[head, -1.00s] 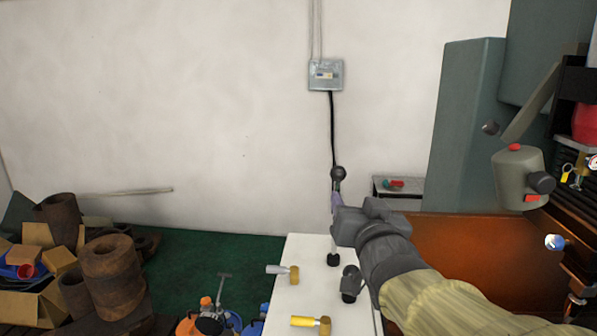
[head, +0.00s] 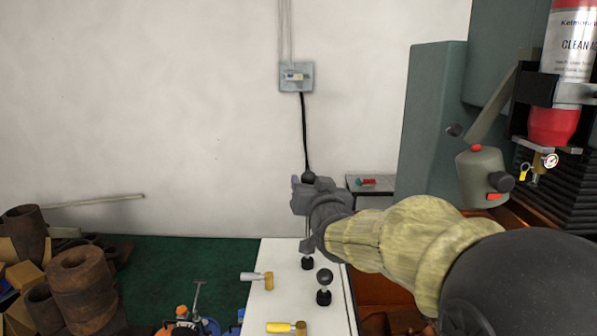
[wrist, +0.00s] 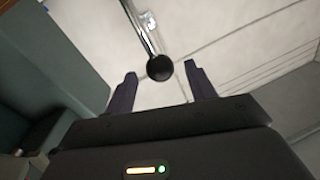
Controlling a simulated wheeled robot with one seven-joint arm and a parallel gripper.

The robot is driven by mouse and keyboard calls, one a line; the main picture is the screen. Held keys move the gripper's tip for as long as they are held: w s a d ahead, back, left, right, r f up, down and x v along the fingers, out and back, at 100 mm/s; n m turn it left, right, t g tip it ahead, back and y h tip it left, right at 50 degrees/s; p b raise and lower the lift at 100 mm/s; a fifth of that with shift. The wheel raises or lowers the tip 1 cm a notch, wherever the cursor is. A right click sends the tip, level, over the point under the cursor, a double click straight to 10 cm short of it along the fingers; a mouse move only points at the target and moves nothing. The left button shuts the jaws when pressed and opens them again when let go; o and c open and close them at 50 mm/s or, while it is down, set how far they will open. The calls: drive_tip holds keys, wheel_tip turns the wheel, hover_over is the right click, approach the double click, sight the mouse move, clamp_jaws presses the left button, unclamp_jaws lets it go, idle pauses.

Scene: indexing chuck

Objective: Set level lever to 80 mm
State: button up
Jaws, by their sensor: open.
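A tall lever with a black ball knob (head: 309,177) stands on the white surface (head: 275,295); its lower collar (head: 307,263) shows below my arm. No label or scale is readable, so I cannot tell its setting. A shorter lever with a black knob (head: 324,276) stands in front. My gripper (head: 298,184) is at the height of the tall lever's knob. In the wrist view my gripper (wrist: 161,73) is open, and the black knob (wrist: 159,68) shows between its fingertips with gaps on both sides. Contact is not visible. My wrist hides most of the rod.
A grey-green machine column (head: 430,130) and a hanging control box (head: 483,175) stand right. Rusty pipes (head: 85,285) lie left.

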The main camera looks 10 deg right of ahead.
drive_tip(key=w+p, duration=0.2)
drive_tip(key=w, duration=0.3)
drive_tip(key=shift+w, duration=0.35)
drive_tip(key=shift+c, duration=0.2)
clamp_jaws()
wheel_tip(320, 180, down, 8)
drive_tip(key=b, duration=0.9)
drive_tip(key=shift+o, duration=0.2)
unclamp_jaws()
drive_tip(key=shift+s, duration=0.1)
